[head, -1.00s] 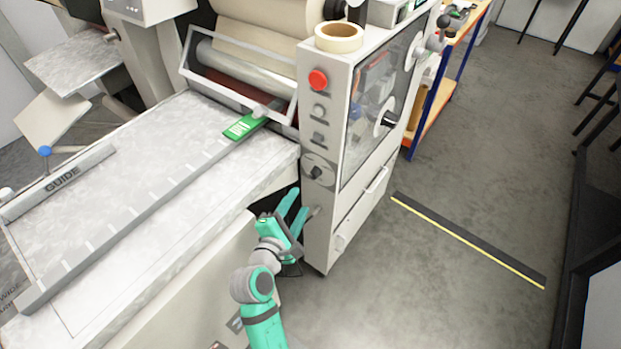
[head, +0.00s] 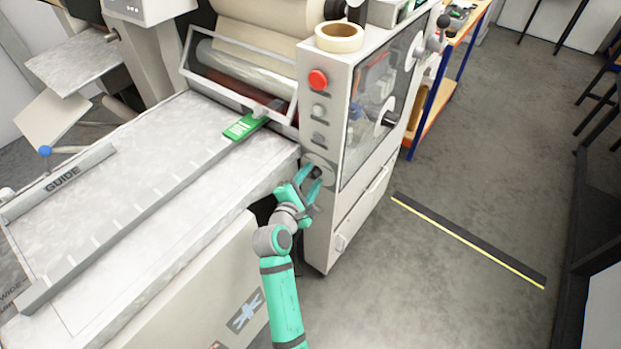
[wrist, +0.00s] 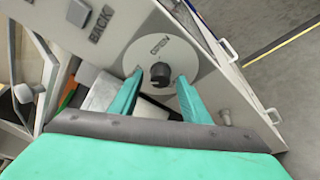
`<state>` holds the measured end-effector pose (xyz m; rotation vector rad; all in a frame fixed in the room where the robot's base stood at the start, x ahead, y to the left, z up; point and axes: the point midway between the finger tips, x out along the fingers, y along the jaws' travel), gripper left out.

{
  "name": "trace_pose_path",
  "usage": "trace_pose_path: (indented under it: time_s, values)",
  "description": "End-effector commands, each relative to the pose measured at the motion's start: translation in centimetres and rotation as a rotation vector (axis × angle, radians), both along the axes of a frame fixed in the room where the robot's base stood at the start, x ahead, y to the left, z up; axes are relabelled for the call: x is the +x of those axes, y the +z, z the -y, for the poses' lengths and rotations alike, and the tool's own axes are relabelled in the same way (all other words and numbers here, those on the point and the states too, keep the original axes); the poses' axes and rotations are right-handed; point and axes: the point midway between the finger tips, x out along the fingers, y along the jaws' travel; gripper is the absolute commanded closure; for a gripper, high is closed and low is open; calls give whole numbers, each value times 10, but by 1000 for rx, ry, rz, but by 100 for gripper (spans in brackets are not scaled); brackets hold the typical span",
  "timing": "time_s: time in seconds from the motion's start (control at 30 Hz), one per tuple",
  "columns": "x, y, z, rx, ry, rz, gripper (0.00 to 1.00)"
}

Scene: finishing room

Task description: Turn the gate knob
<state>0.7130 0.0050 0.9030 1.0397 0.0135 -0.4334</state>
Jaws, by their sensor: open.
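A black knob (wrist: 158,73) sits in the middle of a round pale dial (wrist: 140,53) on the front of the machine's end cabinet. Small lettering on the dial, tilted, looks like "OPEN". In the head view the dark knob (head: 317,172) shows near the fingertips. My gripper (wrist: 160,78) is open, its two green fingers on either side of the knob, with the tips over the dial's face. I see a gap on both sides; contact is not visible. In the head view my gripper (head: 311,171) is at the cabinet front.
A red button (head: 318,79) and grey controls (head: 319,111) are above the knob. A long feed table (head: 130,190) with a guide rail lies to the left. A small grey knob (wrist: 225,117) is right of my right finger.

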Motion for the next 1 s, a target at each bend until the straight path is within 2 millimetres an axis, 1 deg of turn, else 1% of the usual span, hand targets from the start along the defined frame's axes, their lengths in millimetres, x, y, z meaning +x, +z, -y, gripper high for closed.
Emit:
trace_pose_path:
  time_s: [0.27,0.3,0.37,0.4,0.47,0.77,1.0]
  values:
    - [2,0,1,0,0,0,57]
    - [2,0,1,0,0,0,62]
    - [1,0,1,0,0,0,76]
    - [1,0,1,0,0,0,86]
    - [1,0,1,0,0,0,98]
    - [1,-1,1,19,0,13,98]
    - [1,-1,1,112,0,81,98]
